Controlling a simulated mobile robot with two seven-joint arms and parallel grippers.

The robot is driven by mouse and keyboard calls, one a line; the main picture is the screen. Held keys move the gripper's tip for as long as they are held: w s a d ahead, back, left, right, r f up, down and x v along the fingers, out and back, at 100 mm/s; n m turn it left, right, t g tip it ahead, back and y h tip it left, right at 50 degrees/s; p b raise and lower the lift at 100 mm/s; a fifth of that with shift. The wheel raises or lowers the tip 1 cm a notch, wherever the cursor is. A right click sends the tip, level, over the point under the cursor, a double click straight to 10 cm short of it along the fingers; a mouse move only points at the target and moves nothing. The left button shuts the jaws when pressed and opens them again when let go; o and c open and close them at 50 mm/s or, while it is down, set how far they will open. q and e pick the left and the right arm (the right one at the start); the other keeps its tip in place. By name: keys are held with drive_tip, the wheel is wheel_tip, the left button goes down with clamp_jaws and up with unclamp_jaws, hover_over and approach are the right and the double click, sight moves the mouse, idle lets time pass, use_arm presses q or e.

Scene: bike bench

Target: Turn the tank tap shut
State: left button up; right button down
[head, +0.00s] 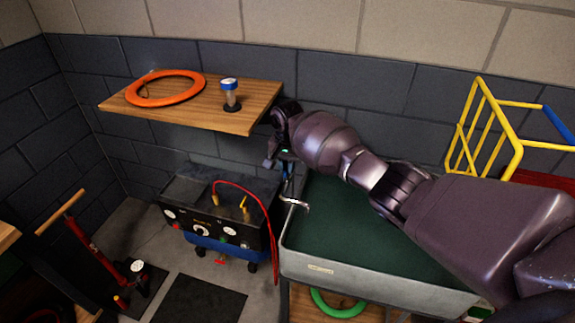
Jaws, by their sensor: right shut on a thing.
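The tank (375,287) is a grey-rimmed basin with a dark green inside, right of centre. The tap (296,203) stands at its left edge, with a curved silver spout. My right arm reaches in from the right across the tank. My right gripper (284,164) is above the spout, at the top of the tap, and is shut on the tap. The gripper and wrist hide most of the tap's handle, so I cannot tell how far it is turned. I cannot make out any water running from the spout. My left gripper is not in view.
A wooden shelf (190,112) behind the gripper holds an orange ring (166,88) and a blue-capped jar (230,94). A compressor-like machine (215,220) with a red hose (262,205) stands left of the tank. A yellow rack (488,130) is at the right.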

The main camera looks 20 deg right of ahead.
drive_tip(key=shift+w+r, duration=0.1)
idle(0.4)
drive_tip(key=c, duration=1.2)
unclamp_jaws()
drive_tip(key=shift+o, duration=0.2)
wheel_tip(320, 180, up, 11)
drive_tip(key=shift+b, duration=0.4)
